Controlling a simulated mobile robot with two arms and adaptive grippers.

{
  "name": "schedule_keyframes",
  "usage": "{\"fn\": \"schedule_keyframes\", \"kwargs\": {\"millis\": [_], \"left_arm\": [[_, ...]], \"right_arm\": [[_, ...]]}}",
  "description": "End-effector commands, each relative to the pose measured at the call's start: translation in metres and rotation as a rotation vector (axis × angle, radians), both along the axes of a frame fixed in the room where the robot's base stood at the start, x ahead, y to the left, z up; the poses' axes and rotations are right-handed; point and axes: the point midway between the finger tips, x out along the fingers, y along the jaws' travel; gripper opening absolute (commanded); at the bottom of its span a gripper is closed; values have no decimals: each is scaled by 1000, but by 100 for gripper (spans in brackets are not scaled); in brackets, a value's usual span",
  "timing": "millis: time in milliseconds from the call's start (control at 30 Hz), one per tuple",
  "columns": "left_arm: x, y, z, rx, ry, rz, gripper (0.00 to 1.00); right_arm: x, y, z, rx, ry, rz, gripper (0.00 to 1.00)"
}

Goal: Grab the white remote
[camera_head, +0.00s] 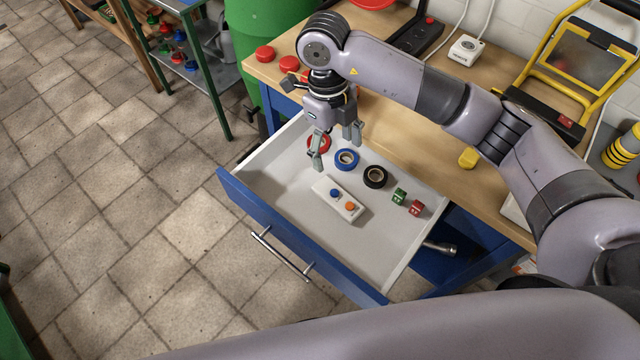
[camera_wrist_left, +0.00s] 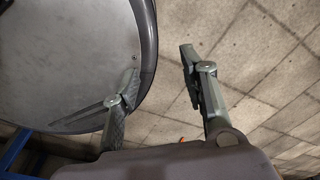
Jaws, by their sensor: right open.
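The white remote (camera_head: 341,200) lies flat in the open drawer, near its front wall. It is a long white block with a blue button and an orange button on top. My right gripper (camera_head: 336,148) is open and empty over the back left part of the drawer. It is apart from the remote, above and slightly left of it in the head view. My left gripper (camera_wrist_left: 160,64) shows only in the left wrist view, open and with nothing between its fingers; the tiled floor is behind it.
The drawer (camera_head: 285,180) also holds a red tape roll (camera_head: 319,142), a blue one (camera_head: 346,159), a black one (camera_head: 375,176), and small green (camera_head: 399,196) and red (camera_head: 416,208) blocks. The wooden worktop (camera_head: 420,140) borders the drawer's back. A yellow work light (camera_head: 580,60) stands at right.

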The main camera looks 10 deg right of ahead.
Motion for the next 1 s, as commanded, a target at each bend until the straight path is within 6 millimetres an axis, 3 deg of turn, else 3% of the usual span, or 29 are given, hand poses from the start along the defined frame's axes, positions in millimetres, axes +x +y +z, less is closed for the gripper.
{"fn": "schedule_keyframes", "kwargs": {"millis": [167, 600, 1000], "left_arm": [[0, 4, 5, 4, 0, 0, 40], [-17, -15, 21, -18, 23, 1, 40], [-6, -7, 33, -8, 9, 0, 40]], "right_arm": [[-3, -2, -15, 0, 5, -1, 70], [-14, -8, -104, 1, 4, -1, 70], [-13, -11, -141, 1, 5, -2, 70]]}}
